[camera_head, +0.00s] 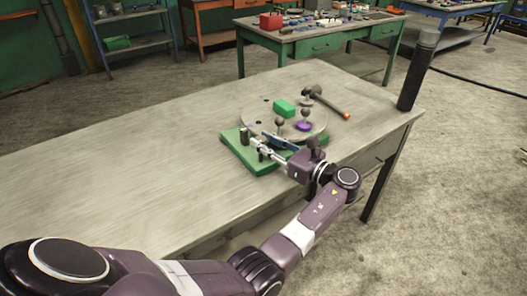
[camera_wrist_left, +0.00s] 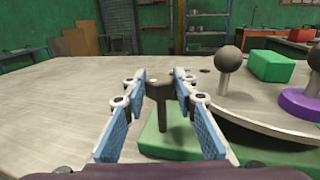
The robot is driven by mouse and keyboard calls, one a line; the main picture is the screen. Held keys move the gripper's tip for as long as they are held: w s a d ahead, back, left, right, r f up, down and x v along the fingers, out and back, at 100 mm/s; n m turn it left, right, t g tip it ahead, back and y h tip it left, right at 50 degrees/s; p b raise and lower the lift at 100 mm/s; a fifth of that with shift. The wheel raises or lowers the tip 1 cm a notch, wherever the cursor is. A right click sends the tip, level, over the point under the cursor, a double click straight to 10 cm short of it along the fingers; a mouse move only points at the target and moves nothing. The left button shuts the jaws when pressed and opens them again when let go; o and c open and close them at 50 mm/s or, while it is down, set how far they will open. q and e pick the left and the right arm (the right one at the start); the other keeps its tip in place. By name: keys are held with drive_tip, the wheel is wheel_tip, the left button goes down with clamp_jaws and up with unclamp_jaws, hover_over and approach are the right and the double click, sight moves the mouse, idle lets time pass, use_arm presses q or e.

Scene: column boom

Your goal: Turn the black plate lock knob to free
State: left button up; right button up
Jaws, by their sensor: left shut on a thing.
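The black plate lock knob (camera_head: 245,136) stands upright at the left corner of the green base (camera_head: 237,159). In the left wrist view the knob (camera_wrist_left: 160,91) shows as a dark head on a stem between the two blue-padded fingers. My left gripper (camera_head: 256,147) reaches it from the right and is shut on it. A round grey plate (camera_head: 265,113) lies on the green base, right of the knob; it also shows in the left wrist view (camera_wrist_left: 255,110). My right gripper is not in view.
The plate carries a green block (camera_head: 284,108), a purple disc (camera_head: 304,126) and ball-topped posts. A hammer (camera_head: 330,104) lies just beyond it. A black cylinder (camera_head: 418,70) stands at the table's far right corner. The table's left half (camera_head: 130,170) is clear.

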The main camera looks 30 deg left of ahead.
use_arm(q)
drive_tip(key=shift+w+n+g+b, duration=0.15)
drive_tip(key=shift+n+g+b, duration=0.65)
drive_tip(key=shift+g+b, duration=0.4)
drive_tip(key=shift+g, duration=0.3)
drive_tip(key=o, duration=1.2)
drive_tip(key=shift+r, duration=0.1)
drive_tip(key=shift+c, duration=0.2)
drive_tip(key=d, duration=0.7)
drive_tip(key=shift+d, duration=0.3)
